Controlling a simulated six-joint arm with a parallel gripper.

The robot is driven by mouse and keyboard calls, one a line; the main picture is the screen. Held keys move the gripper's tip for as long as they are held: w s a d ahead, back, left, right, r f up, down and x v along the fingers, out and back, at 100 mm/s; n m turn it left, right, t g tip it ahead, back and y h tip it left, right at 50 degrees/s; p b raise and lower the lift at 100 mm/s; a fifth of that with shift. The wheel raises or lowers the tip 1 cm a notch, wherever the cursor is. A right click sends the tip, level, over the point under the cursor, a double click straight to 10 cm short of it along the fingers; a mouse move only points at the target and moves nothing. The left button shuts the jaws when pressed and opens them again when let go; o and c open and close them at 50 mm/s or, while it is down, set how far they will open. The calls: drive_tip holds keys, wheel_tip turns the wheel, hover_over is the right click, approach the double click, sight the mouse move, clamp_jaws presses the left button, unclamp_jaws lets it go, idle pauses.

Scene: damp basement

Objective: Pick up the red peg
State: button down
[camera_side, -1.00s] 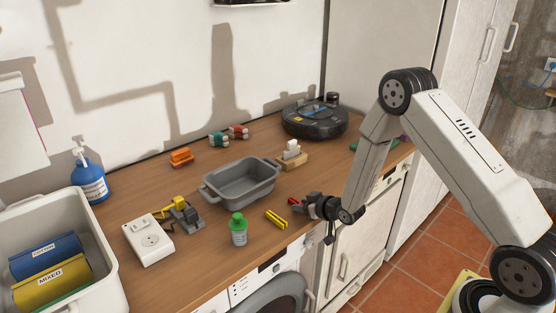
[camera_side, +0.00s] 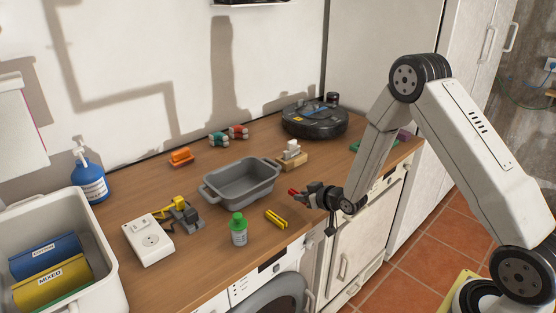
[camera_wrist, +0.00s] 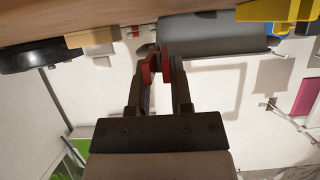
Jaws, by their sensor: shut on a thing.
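The red peg (camera_side: 294,193) is held at the tips of my gripper (camera_side: 304,193), a little above the wooden counter near its front edge. In the wrist view, red shows between and around the two dark fingertips (camera_wrist: 161,70), with the red peg (camera_wrist: 153,64) there. My gripper is shut on the peg; the fingers hide part of it.
A wooden block with pale pieces (camera_side: 292,161) and a black robot vacuum (camera_side: 314,130) stand behind.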

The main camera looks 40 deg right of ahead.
drive_tip(key=shift+r, duration=3.3)
